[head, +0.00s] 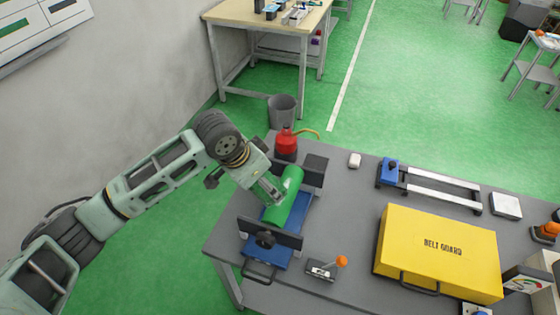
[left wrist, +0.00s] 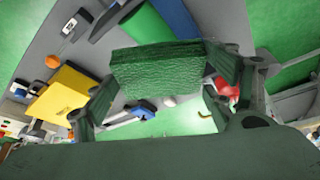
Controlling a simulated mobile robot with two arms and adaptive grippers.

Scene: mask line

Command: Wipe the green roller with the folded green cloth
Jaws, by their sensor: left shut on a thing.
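The green roller (head: 285,203) lies across a blue base (head: 265,249) between dark end brackets, at the near left of the grey table. My left gripper (head: 272,191) is at the roller's upper left side. In the left wrist view, its two fingers are shut on the folded green cloth (left wrist: 157,70), a thick textured block. Part of the roller (left wrist: 146,27) shows behind the cloth there. The cloth is mostly hidden by the gripper in the head view, and I cannot tell whether it touches the roller. My right gripper is in neither view.
A red oil can (head: 286,142) stands just behind the roller stand. An orange-knobbed switch (head: 325,268) sits in front to its right. A yellow belt guard box (head: 437,252) fills the table's right middle. A blue-ended rail frame (head: 435,187) lies behind it.

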